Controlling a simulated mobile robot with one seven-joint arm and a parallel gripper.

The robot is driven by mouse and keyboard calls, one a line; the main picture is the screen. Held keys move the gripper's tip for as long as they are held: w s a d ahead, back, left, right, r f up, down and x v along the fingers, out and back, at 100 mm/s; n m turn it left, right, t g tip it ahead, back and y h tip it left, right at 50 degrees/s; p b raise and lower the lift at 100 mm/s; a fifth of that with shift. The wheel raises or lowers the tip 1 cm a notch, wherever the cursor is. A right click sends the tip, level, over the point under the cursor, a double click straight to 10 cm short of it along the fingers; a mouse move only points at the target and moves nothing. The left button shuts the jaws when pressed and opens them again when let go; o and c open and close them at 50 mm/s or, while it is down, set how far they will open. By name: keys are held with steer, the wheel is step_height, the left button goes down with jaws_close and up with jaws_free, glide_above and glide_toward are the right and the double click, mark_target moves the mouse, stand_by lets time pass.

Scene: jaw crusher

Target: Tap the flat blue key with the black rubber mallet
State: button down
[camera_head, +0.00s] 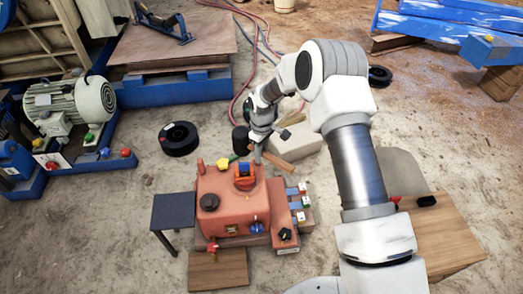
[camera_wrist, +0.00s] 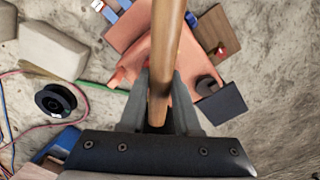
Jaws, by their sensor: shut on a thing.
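My gripper (camera_head: 257,153) is shut on the wooden handle (camera_wrist: 165,50) of the mallet, above the far edge of the red machine (camera_head: 225,208). The handle also shows in the head view (camera_head: 272,159), slanting down to the right. A black cylinder (camera_head: 240,139) beside my gripper looks like the rubber mallet head; it is hidden in the wrist view. Flat blue pieces (camera_head: 295,206) lie on the right side of the machine, among white-tagged parts. I cannot tell for certain which is the key. The mallet appears clear of them.
A dark side table (camera_head: 173,211) stands left. A pale block (camera_head: 292,142) lies behind my gripper. A black spool (camera_head: 179,138) lies on the ground.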

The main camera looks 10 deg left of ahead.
step_height(320, 180, down, 7)
steer(key=b, duration=0.4)
step_height(320, 180, up, 5)
steer(key=p, duration=0.3)
step_height(320, 180, up, 10)
steer(key=shift+f+p, duration=0.1)
steer(key=shift+p, duration=0.95)
